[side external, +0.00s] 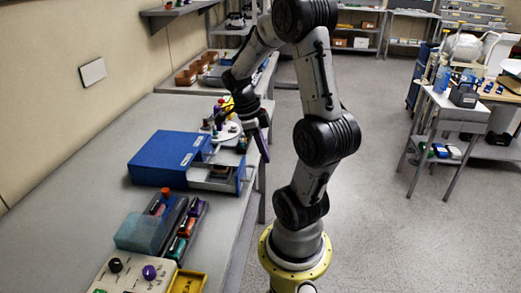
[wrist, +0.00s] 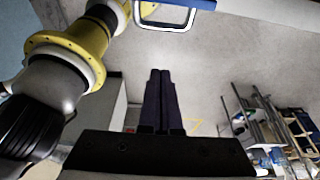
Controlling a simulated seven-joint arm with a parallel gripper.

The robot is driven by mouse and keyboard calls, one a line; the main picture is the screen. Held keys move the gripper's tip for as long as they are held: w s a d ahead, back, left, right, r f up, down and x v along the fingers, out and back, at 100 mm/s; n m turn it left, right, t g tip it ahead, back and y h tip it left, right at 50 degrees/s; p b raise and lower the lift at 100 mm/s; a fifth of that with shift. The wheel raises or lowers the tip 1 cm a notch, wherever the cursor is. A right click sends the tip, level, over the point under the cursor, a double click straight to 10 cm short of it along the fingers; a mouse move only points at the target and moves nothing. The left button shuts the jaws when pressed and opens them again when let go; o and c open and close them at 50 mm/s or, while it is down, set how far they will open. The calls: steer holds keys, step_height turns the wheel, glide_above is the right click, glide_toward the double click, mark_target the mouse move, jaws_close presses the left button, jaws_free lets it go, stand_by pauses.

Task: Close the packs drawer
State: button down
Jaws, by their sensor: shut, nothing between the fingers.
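A blue drawer cabinet (side external: 165,155) with small white labels sits on the grey bench in the side external view. A grey drawer (side external: 232,186) stands out from its right side, with small brown and dark contents inside. The labels are too small to read, so I cannot tell which drawer is for packs. My gripper (side external: 264,155) is above and right of the open drawer, near the bench edge, pointing down. In the wrist view its dark fingers (wrist: 160,85) are together with nothing between them. I cannot identify the drawer in the wrist view.
A rack of coloured items (side external: 186,230) and a control panel (side external: 130,272) are in front. A blue and white frame (wrist: 165,14) crosses the wrist view's top. Floor right of the bench is open.

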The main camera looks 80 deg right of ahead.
mark_target(213, 175)
steer(key=x, duration=0.7)
steer(key=shift+w+r, duration=0.25)
steer(key=shift+w, duration=0.75)
steer(key=shift+w+r, duration=0.3)
steer(key=shift+w, duration=0.75)
steer(key=shift+w, duration=0.15)
steer(key=w, duration=1.5)
